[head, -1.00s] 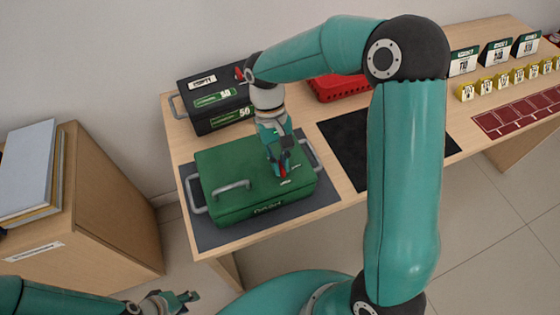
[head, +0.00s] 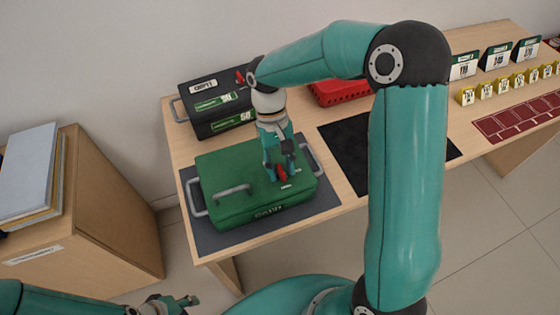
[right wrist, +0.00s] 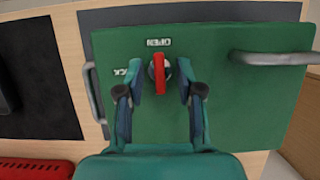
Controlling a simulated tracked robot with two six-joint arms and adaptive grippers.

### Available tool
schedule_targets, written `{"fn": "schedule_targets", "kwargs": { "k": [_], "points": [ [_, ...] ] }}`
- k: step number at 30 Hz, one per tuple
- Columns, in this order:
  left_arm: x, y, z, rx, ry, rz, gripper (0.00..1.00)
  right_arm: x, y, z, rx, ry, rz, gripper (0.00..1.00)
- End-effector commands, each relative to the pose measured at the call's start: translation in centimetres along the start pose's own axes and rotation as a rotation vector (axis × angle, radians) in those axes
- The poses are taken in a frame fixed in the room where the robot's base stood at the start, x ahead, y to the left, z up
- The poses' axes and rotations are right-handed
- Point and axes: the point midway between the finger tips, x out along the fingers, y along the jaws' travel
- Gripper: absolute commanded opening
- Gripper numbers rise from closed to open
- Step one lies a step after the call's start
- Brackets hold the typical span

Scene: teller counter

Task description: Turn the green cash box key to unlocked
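The green cash box (head: 225,165) sits on a dark mat on the counter, lid down, with a grey handle on its top. Its red key (head: 281,174) stands on the lid; in the right wrist view the key (right wrist: 160,74) lies in line with the OPEN label, and the LOCK label is off to the left, partly hidden by a finger. My right gripper (right wrist: 160,78) is open, with one finger on each side of the key and a gap on both sides. My left gripper (head: 180,301) is low at the bottom left, away from the box; its opening is unclear.
A black cash box (head: 215,110) with its own red key stands behind the green one. A red tray (head: 340,92) and a black mat (head: 343,150) lie to the right. A wooden cabinet (head: 110,220) with folders stands at the left.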

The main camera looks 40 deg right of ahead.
Motion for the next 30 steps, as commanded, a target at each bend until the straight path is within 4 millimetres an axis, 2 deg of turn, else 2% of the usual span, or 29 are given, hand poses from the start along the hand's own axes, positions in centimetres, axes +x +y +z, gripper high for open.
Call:
{"fn": "schedule_targets", "kwargs": {
  "k": [5, 8, 18, 21, 25, 30],
  "points": [
    [-0.1, 0.0, 0.0, 0.000, 0.000, 0.000, 0.37, -1.1, 0.0, -0.1, 0.000, 0.002, 0.000, 0.36],
    [-0.1, 0.0, 0.0, 0.000, 0.000, 0.000, 0.37, -2.5, 0.0, -0.1, 0.000, 0.005, 0.000, 0.36],
    [0.0, 0.0, 0.0, 0.000, 0.000, 0.000, 0.37, -9.2, -0.1, -0.1, 0.000, 0.004, -0.002, 0.36],
    [0.0, 0.0, 0.0, 0.000, 0.000, 0.000, 0.37, -10.5, 0.0, -0.2, 0.001, 0.003, -0.001, 0.36],
    [0.0, 0.0, 0.0, 0.000, 0.000, 0.000, 0.37, -11.6, 0.0, -0.1, 0.001, 0.002, -0.001, 0.36],
    [0.0, 0.0, 0.0, 0.000, 0.000, 0.000, 0.37, -12.0, 0.0, -0.1, 0.001, 0.000, -0.001, 0.36]
  ]
}}
